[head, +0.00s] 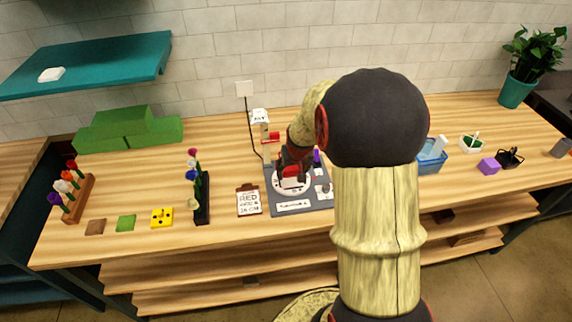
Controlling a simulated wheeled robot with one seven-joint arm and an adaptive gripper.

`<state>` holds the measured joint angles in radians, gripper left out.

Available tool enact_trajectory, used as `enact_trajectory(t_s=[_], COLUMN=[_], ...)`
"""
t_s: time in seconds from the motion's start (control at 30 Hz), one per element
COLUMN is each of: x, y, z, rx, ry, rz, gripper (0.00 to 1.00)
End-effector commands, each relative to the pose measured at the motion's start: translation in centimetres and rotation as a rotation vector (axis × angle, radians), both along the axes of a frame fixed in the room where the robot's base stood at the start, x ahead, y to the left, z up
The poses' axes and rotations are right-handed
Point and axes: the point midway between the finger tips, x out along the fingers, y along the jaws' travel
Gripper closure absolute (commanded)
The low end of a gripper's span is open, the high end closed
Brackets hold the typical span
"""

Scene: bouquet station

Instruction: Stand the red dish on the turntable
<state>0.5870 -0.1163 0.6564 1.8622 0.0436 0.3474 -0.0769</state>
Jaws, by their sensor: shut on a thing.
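The turntable (280,187) is a white round plate on a grey base board at the middle of the bench. My gripper (292,168) is over the turntable, pointing down, and is shut on a small red thing that looks like the red dish (291,171). The dish is small and partly covered by my fingers. I cannot tell whether it touches the plate. My arm hides the area right of the turntable.
A clipboard (249,201) lies left of the base board. A dark rack of flowers (202,198) stands further left, near yellow (162,217) and green (126,223) squares. A blue basket (431,160) stands right of my arm. A post with a white sign (259,116) rises behind the turntable.

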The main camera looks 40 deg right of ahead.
Motion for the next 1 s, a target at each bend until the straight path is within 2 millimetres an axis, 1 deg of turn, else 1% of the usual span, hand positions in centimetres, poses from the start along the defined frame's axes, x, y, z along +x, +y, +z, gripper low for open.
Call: enact_trajectory(t_s=[0.27, 0.63, 0.8, 1.0], x=[0.1, 0.1, 0.1, 0.1], y=[0.0, 0.0, 0.0, 0.0], z=[-1.1, -3.6, -4.1, -4.0], rx=[-0.001, -0.001, -0.001, -0.001], ry=[-0.002, -0.001, -0.002, -0.002], rz=[0.0, 0.0, 0.0, 0.0], gripper=[0.77, 0.77, 0.77, 0.77])
